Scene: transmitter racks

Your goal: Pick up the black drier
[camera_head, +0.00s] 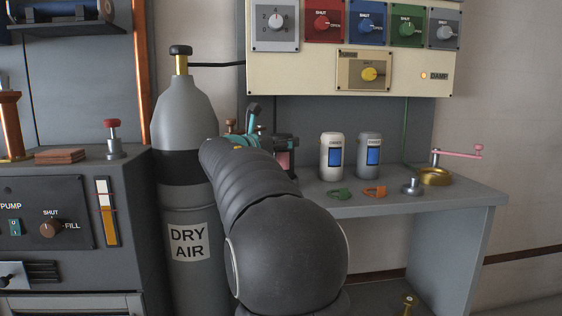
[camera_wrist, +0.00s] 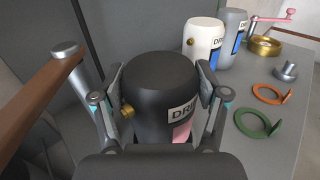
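The black drier (camera_wrist: 160,85) stands upright in the wrist view, a dark cylinder with a white label, a pink window and a brass knob on its left side. My gripper (camera_wrist: 161,78) has its fingers spread wide, one on each side of the drier. The pads lie very close to its sides; I cannot tell whether both touch. In the head view my arm hides most of the drier. Its pink window (camera_head: 284,161) shows just past my gripper (camera_head: 252,143), at the left end of the grey shelf (camera_head: 440,199).
A white drier (camera_head: 331,156) and a grey drier (camera_head: 369,155) stand right of it. Green (camera_head: 338,195) and orange (camera_head: 375,191) rings lie in front. A brass ring (camera_head: 435,177) with a pink-handled lever is farther right. The DRY AIR cylinder (camera_head: 185,115) stands left of the shelf.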

